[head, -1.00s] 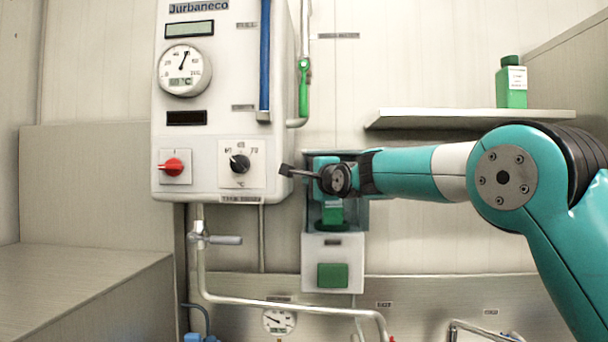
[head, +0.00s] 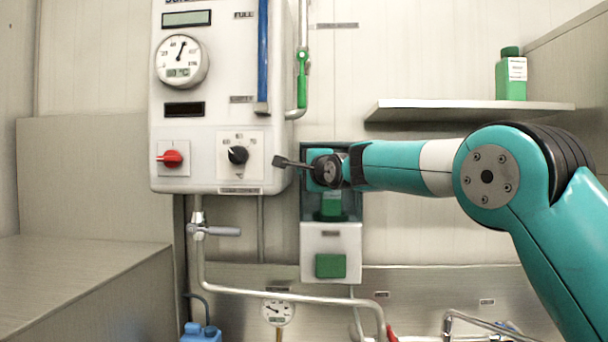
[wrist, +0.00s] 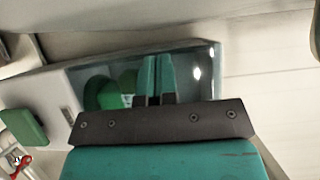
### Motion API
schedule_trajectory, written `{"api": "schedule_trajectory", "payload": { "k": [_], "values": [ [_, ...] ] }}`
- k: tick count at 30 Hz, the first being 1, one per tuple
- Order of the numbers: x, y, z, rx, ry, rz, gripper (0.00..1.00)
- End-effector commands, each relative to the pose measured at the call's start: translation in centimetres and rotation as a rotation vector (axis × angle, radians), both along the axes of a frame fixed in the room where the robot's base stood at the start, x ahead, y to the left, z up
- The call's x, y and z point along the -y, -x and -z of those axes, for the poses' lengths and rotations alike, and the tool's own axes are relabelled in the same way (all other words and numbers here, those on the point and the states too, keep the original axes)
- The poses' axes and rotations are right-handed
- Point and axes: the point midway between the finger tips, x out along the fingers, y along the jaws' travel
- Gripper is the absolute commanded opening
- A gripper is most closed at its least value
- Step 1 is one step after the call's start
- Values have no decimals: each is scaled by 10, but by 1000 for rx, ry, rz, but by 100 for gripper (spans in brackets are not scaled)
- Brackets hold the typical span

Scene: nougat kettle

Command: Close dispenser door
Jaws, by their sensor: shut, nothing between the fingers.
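The dispenser is a narrow wall unit with a white lower box (head: 345,240), a green square button (head: 330,265) and a teal-tinted see-through upper chamber (head: 354,207). A green bottle (head: 331,205) stands inside the chamber, partly covered by my wrist. The dispenser also shows in the wrist view, with its green button (wrist: 23,127) and the green bottle (wrist: 108,92). My gripper (wrist: 158,60) is shut and empty, its fingertips in front of the tinted chamber. I cannot tell whether it touches the door, or how far the door stands open. My wrist hides much of the chamber in the head view.
A white control unit (head: 210,110) with dials and a red knob (head: 171,158) hangs close on the left. A shelf (head: 470,112) with a green bottle (head: 511,75) is at the right. Pipes (head: 290,302) run below the dispenser.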

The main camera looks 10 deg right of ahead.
Motion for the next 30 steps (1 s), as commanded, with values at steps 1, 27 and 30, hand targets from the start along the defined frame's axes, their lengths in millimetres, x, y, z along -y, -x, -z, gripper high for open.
{"api": "schedule_trajectory", "payload": {
  "k": [1,27,30],
  "values": [
    [-4,7,5,4,-1,-4,0],
    [-31,123,11,-27,50,-12,0],
    [-34,143,45,-108,212,-67,0]
  ]
}}
